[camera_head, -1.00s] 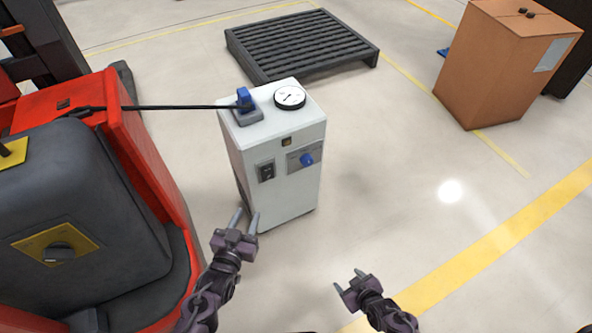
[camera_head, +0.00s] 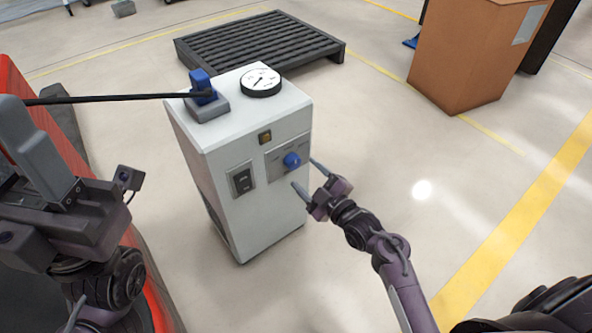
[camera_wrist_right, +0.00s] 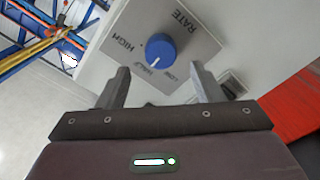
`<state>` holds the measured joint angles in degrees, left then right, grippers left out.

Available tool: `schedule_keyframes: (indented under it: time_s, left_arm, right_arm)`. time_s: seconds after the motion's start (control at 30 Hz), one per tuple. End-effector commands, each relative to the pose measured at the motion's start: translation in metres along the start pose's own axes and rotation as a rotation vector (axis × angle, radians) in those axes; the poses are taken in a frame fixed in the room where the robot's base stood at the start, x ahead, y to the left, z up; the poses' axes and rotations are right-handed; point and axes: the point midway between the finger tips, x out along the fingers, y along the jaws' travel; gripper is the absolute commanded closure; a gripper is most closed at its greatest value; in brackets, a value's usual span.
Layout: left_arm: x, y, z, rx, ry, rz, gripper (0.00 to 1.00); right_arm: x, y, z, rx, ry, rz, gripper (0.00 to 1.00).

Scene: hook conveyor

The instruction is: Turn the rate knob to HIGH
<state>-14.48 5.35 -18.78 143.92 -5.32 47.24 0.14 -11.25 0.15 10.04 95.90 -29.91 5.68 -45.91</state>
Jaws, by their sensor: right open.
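The blue rate knob (camera_head: 292,160) is on the front panel of a white cabinet (camera_head: 240,205). In the right wrist view the knob (camera_wrist_right: 160,48) has RATE, HIGH, HALF and LOW printed around it. HIGH is on its left there, HALF and LOW below it. My right gripper (camera_head: 306,176) is open and empty in front of the panel. In the right wrist view its fingers (camera_wrist_right: 159,78) are spread to either side below the knob, apart from it. My left arm (camera_head: 75,225) fills the lower left; its jaw state is unclear.
A black switch (camera_head: 243,179) and a small amber square (camera_head: 265,137) are on the cabinet's front. A dark pallet (camera_head: 255,42) and a cardboard box (camera_head: 470,55) stand behind. Floor to the right is clear.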

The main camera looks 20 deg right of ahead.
Motion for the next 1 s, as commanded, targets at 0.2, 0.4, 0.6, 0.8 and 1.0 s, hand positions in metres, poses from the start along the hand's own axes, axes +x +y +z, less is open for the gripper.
schedule_keyframes:
  time_s: [0.2, 0.4, 0.6, 0.8, 1.0]
  left_arm:
    - [-0.008, 0.001, 0.001, 0.003, 0.013, 0.007, 0.64]
    - [-0.008, 0.001, 0.000, 0.004, 0.020, 0.010, 0.64]
    - [-0.007, 0.001, 0.000, 0.004, 0.020, 0.011, 0.64]
    - [-0.007, 0.001, 0.000, 0.004, 0.020, 0.010, 0.64]
    - [-0.007, 0.001, 0.000, 0.004, 0.020, 0.010, 0.64]
  right_arm:
    - [0.032, -0.002, 0.002, 0.002, 0.000, 0.000, 0.40]
    - [0.043, -0.002, 0.001, 0.002, -0.003, -0.002, 0.40]
    - [0.043, -0.001, 0.001, 0.002, -0.003, -0.003, 0.40]
    - [0.043, -0.001, 0.001, 0.002, -0.003, -0.002, 0.63]
    - [0.043, -0.001, 0.001, 0.002, -0.003, -0.002, 0.84]
